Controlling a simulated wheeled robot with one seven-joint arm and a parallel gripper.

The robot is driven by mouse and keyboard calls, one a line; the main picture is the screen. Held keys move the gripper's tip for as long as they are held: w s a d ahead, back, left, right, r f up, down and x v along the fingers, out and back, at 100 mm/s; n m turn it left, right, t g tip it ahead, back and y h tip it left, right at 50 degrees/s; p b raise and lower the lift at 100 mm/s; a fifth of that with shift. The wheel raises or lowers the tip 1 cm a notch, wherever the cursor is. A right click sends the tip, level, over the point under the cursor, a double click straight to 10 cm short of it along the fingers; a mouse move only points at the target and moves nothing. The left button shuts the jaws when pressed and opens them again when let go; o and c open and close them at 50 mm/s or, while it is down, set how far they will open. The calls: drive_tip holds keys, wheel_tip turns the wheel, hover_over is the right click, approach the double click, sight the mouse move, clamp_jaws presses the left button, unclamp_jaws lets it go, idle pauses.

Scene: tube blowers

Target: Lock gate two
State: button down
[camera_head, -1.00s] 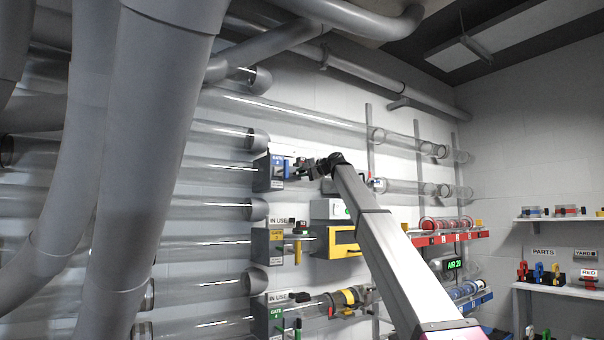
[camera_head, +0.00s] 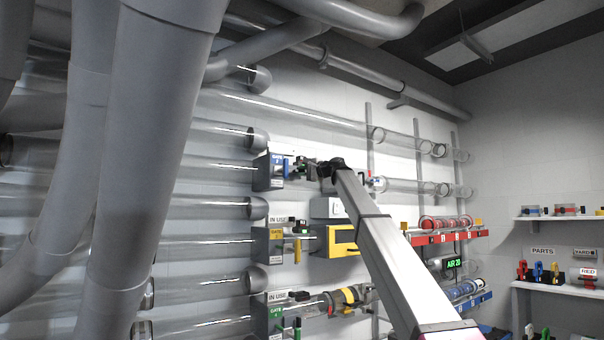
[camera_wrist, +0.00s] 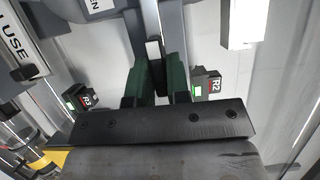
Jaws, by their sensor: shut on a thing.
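The blue-labelled gate box (camera_head: 268,172) is mounted on the wall at the end of a clear tube; its number is too small to read. My gripper (camera_head: 302,166) is right beside this box, at its right side. In the wrist view my gripper (camera_wrist: 160,75) has its dark green fingers close together around a narrow handle with a pale end (camera_wrist: 153,50). The fingers hide most of the handle. A small reader marked R2 (camera_wrist: 208,86) with a green light shows right of the fingers, and one marked R3 (camera_wrist: 85,100) to the left.
Below are a yellow-labelled gate box (camera_head: 268,245) and a green-labelled one (camera_head: 268,312), both under IN USE signs. A yellow-framed box (camera_head: 342,241) is on the wall beneath my arm. Racks and shelves with canisters and coloured parts are at right.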

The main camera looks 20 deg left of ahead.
drive_tip(key=shift+f, duration=0.1)
drive_tip(key=c, duration=1.1)
unclamp_jaws()
drive_tip(key=shift+c, duration=0.2)
drive_tip(key=v, duration=1)
drive_tip(key=shift+s+d, duration=0.15)
drive_tip(key=shift+d, duration=0.25)
